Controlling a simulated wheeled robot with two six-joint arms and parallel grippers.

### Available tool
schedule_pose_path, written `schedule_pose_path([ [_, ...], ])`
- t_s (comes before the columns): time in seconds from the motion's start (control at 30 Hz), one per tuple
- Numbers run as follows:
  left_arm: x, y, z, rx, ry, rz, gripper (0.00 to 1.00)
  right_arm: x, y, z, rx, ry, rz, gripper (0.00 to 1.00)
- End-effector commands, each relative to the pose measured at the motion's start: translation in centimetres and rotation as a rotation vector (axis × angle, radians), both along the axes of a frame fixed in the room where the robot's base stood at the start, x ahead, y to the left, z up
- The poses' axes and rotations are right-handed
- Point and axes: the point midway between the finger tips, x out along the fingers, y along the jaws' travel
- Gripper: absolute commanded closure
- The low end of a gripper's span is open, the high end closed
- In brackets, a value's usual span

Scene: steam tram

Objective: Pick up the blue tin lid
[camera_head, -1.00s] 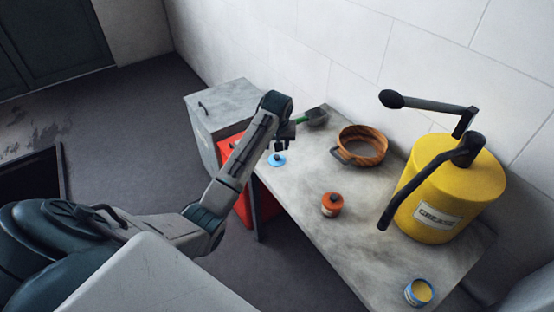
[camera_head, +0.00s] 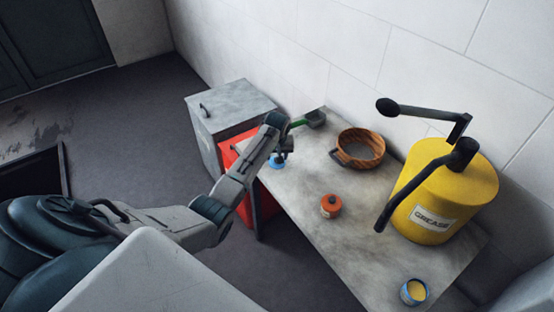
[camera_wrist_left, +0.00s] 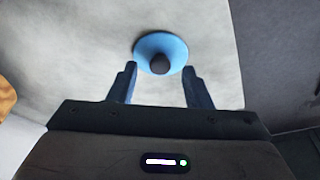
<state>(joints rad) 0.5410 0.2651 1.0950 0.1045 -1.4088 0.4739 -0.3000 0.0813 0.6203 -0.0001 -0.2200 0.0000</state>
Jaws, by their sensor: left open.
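The blue tin lid (camera_head: 275,162) lies flat near the far left end of the grey table (camera_head: 312,212). In the left wrist view the blue lid (camera_wrist_left: 161,53) shows a dark round knob at its middle. My left gripper (camera_head: 281,158) is at the lid and partly hides it in the head view. In the left wrist view my left gripper (camera_wrist_left: 160,85) is open, with the lid just beyond and between its fingertips. Nothing is between the fingers. My right gripper is not in view.
A green-handled scoop (camera_head: 313,119), a wooden round sieve (camera_head: 361,149), an orange-lidded tin (camera_head: 331,206), an open blue tin (camera_head: 414,292) and a yellow grease drum (camera_head: 446,190) stand on the table. A red container (camera_head: 227,158) and grey box (camera_head: 232,108) are at its left.

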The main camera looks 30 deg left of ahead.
Motion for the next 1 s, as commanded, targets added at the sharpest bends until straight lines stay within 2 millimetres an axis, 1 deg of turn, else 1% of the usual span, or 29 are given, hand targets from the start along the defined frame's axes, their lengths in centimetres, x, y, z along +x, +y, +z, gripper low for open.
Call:
schedule_pose_path([
  [0.1, 0.11, 0.09, -0.62, 0.000, 0.000, -0.001, 0.55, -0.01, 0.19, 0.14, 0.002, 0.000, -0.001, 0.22],
  [0.3, 0.14, 0.09, -0.71, 0.001, -0.001, -0.001, 0.55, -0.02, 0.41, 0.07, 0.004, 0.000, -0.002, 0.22],
  [0.33, 0.14, 0.09, -0.71, 0.001, -0.001, -0.001, 0.57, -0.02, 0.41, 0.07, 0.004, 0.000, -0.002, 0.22],
  [0.4, 0.14, 0.09, -0.71, 0.001, -0.001, -0.001, 0.71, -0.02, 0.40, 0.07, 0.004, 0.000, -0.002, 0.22],
  [0.47, 0.13, 0.09, -0.70, 0.001, -0.001, -0.001, 0.83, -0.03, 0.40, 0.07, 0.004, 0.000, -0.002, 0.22],
  [0.5, 0.13, 0.09, -0.70, 0.001, -0.001, -0.001, 0.91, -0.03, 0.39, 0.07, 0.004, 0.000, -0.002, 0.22],
  [0.53, 0.13, 0.09, -0.70, 0.001, -0.001, 0.000, 0.97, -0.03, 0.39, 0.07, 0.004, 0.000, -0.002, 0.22],
  [0.57, 0.13, 0.09, -0.70, 0.001, -0.001, 0.000, 1.00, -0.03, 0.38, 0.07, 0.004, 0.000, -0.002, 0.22],
  [0.87, 0.13, 0.10, -0.65, 0.001, -0.001, 0.000, 1.00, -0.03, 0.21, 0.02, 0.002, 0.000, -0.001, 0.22],
  [1.0, 0.20, 0.11, -0.09, 0.001, -0.003, 0.000, 1.00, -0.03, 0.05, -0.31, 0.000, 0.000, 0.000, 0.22],
])
